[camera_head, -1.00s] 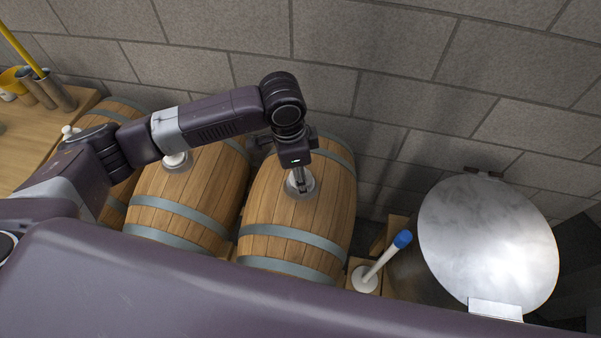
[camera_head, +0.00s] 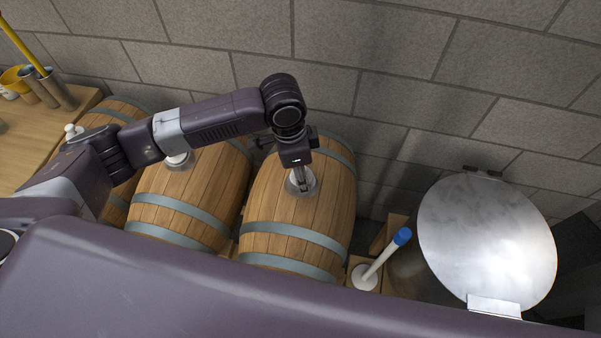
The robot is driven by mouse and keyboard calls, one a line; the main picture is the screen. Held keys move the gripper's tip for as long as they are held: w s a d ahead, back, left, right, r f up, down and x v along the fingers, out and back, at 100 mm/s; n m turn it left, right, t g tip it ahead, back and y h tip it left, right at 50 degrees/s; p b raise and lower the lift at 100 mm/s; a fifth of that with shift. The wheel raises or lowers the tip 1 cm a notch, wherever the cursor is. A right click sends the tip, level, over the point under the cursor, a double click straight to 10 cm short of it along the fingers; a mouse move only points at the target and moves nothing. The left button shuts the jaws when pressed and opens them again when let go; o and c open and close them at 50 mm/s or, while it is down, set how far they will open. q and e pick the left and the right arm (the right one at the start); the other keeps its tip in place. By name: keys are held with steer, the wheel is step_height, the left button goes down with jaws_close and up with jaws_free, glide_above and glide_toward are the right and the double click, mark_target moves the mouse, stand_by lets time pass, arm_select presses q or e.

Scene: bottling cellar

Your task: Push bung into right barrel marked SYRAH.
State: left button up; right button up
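The right barrel (camera_head: 283,212) lies on its side by the wall; no SYRAH marking can be read from here. A round grey metal fitting (camera_head: 312,187) sits on top of it. My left gripper (camera_head: 301,185) points down with its fingertips at this fitting. The fingers look close together, but whether they hold anything is too small to tell. A bung at the fingertips cannot be made out. My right gripper is not in view.
A wooden table (camera_head: 22,150) is far left. A blue-tipped white rod (camera_head: 383,258) stands between the right barrel and a round metal lid (camera_head: 487,245).

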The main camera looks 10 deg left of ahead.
arm_select(q)
steer(key=shift+s+a+f, duration=0.1)
steer(key=shift+s+f, duration=0.3)
steer(key=shift+f, duration=0.25)
steer(key=o, duration=1)
steer(key=shift+w, duration=0.1)
steer(key=shift+o, duration=1.3)
steer(key=shift+w+f, duration=0.15)
steer(key=shift+w, duration=0.15)
steer(key=shift+r, duration=0.2)
steer(key=o, duration=0.6)
